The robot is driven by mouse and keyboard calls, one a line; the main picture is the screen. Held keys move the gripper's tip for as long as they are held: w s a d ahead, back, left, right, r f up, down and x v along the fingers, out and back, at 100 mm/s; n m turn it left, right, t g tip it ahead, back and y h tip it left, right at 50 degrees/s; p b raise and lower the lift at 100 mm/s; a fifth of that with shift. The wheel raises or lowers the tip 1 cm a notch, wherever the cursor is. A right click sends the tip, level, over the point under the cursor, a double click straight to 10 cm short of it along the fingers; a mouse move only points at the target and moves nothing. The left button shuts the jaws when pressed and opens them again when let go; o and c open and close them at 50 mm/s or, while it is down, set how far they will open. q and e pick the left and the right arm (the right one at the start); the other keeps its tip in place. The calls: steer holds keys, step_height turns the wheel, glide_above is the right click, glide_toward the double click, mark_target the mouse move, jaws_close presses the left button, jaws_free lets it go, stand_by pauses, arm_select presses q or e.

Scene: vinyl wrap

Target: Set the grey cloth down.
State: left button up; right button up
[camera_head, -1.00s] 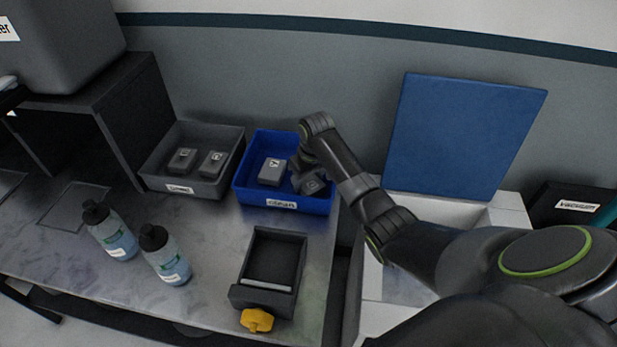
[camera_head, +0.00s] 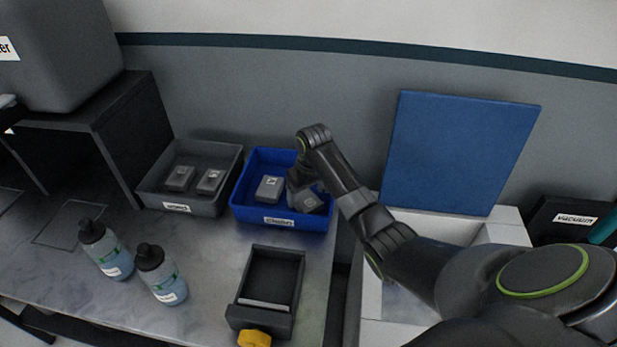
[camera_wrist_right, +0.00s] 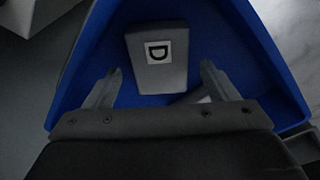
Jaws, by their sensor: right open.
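Two folded grey cloths, each a small block with a pale label, lie in the blue tray (camera_head: 240,213): one on the left (camera_head: 270,188), one on the right (camera_head: 307,201). My right gripper (camera_head: 300,182) is over the tray, close to the right cloth and partly hidden by my wrist. In the right wrist view its fingers (camera_wrist_right: 161,72) are apart. A grey cloth marked D (camera_wrist_right: 158,62) lies just beyond the fingertips, with nothing seen clamped. Part of another grey piece (camera_wrist_right: 190,97) shows below it, mostly hidden. My left gripper is not in view.
A grey tray (camera_head: 147,192) with two more grey blocks stands left of the blue one. A blue panel (camera_head: 458,150) rises at right.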

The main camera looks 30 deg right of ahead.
mark_target(310, 203)
step_height(310, 203, up, 10)
steer(key=s, duration=0.1)
steer(key=shift+s+r, duration=0.15)
steer(key=shift+s, duration=0.1)
steer(key=shift+d, duration=0.1)
